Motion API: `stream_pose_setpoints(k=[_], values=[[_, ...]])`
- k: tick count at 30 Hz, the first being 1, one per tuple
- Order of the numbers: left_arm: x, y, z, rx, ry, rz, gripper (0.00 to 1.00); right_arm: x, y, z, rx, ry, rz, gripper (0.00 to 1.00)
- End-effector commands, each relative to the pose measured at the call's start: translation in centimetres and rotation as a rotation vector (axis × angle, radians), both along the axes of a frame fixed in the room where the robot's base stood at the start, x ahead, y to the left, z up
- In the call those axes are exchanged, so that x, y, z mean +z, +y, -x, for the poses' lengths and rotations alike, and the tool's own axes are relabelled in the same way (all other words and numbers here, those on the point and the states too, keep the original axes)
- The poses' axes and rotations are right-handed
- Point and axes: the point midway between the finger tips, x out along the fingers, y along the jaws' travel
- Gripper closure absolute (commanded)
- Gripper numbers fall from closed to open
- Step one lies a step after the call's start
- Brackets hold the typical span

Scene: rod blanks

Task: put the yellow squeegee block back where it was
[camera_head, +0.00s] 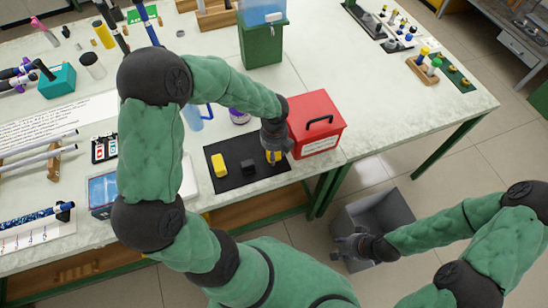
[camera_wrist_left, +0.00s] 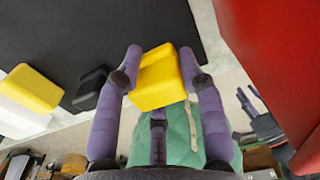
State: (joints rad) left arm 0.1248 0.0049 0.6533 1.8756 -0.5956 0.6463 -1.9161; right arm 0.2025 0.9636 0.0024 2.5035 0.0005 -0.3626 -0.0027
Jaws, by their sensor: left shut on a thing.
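My left gripper (camera_wrist_left: 161,75) is shut on a yellow block (camera_wrist_left: 158,80), with one finger on each side of it. In the head view this left gripper (camera_head: 274,153) is over the right part of a black mat (camera_head: 236,181), and the held block (camera_head: 273,157) shows only partly under it. I cannot tell whether the block touches the mat. A second yellow block (camera_head: 219,166) with a whitish part lies on the left of the mat, and a black block (camera_head: 249,166) lies between them. My right gripper (camera_head: 338,247) is open and empty, over a grey bin.
A red box (camera_head: 316,124) with a black handle stands close to the right of my left gripper. The grey bin (camera_head: 388,207) is on the floor beyond the table's front edge. A green container (camera_head: 262,45) stands behind.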

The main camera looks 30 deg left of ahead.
Motion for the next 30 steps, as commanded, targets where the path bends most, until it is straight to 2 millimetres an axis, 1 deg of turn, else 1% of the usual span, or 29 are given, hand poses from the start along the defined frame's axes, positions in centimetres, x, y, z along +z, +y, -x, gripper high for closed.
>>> stream_pose_setpoints(k=[1,4,12,16,17,18,19,30], values=[[-1.3,0.0,0.2,0.001,0.006,0.0,0.92,-0.6,0.0,0.0,0.0,0.0,0.0,0.6],[-2.4,0.0,0.1,0.002,0.003,0.0,0.92,-1.0,0.0,0.0,0.0,0.0,0.0,0.6],[-2.5,0.0,0.1,0.001,0.001,0.0,0.92,-0.9,0.0,0.0,0.0,0.0,0.0,0.6],[-2.8,0.0,0.2,0.001,0.003,0.0,0.92,-1.1,0.0,0.0,0.0,0.0,0.0,0.6],[-2.8,0.0,0.2,0.001,0.003,0.0,0.58,-1.1,0.0,0.0,0.0,0.0,0.0,0.6],[-2.8,0.0,0.2,0.001,0.002,0.001,0.47,-1.1,0.0,0.0,0.0,0.0,0.0,0.6],[-2.8,0.0,0.2,0.001,0.002,0.001,0.39,-1.1,0.0,0.0,0.0,0.0,0.0,0.6],[-2.6,0.0,0.1,0.001,0.002,0.001,0.37,-1.0,0.0,0.0,0.0,0.0,0.0,0.6]])
